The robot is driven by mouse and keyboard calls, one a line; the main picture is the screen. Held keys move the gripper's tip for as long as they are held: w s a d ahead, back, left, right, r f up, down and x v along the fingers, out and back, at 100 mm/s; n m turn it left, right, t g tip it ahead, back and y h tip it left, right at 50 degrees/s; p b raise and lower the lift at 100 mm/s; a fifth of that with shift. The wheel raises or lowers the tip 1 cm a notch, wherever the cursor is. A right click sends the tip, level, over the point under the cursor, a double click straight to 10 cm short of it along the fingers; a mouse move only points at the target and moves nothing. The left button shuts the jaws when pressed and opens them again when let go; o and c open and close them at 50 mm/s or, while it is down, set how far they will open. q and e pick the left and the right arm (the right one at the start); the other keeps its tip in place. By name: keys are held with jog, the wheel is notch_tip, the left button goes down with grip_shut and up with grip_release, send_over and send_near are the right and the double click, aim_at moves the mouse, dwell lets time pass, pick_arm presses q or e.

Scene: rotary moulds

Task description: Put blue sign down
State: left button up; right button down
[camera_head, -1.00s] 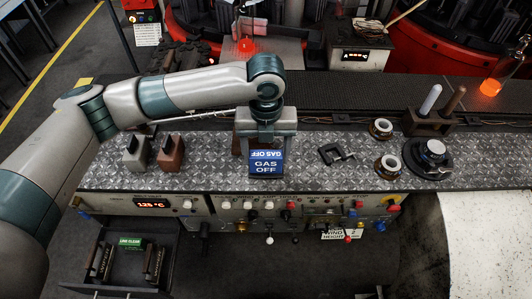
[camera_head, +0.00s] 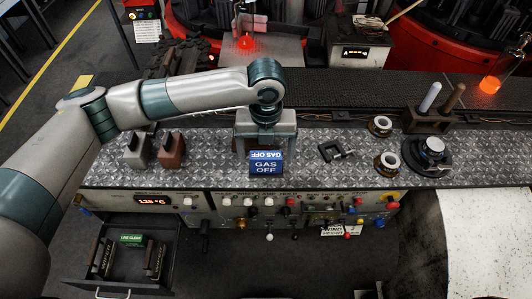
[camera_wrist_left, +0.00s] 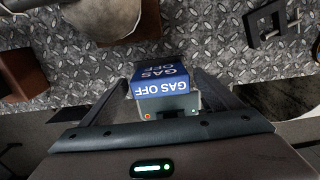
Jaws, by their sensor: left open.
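The blue sign (camera_head: 266,167), a small block lettered "GAS OFF", stands on the diamond-plate bench top (camera_head: 330,180) near its front edge. In the left wrist view the sign (camera_wrist_left: 161,82) sits between the two spread fingers of my left gripper (camera_wrist_left: 165,97). The jaws are open, with the sign between them. Contact between sign and plate is hard to confirm. My right gripper is not in view.
Two small blocks, grey (camera_head: 138,151) and brown (camera_head: 172,152), stand left of the sign. A black clamp (camera_head: 336,151), pale rings (camera_head: 387,162) and a round black device (camera_head: 430,153) lie to the right. An open drawer (camera_head: 170,262) sits below the control panel.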

aim_at(266, 154)
pick_arm(q)
notch_tip(266, 154, up, 12)
jog(key=b, duration=0.3)
jog(key=shift+r, duration=0.15)
dwell(0.7)
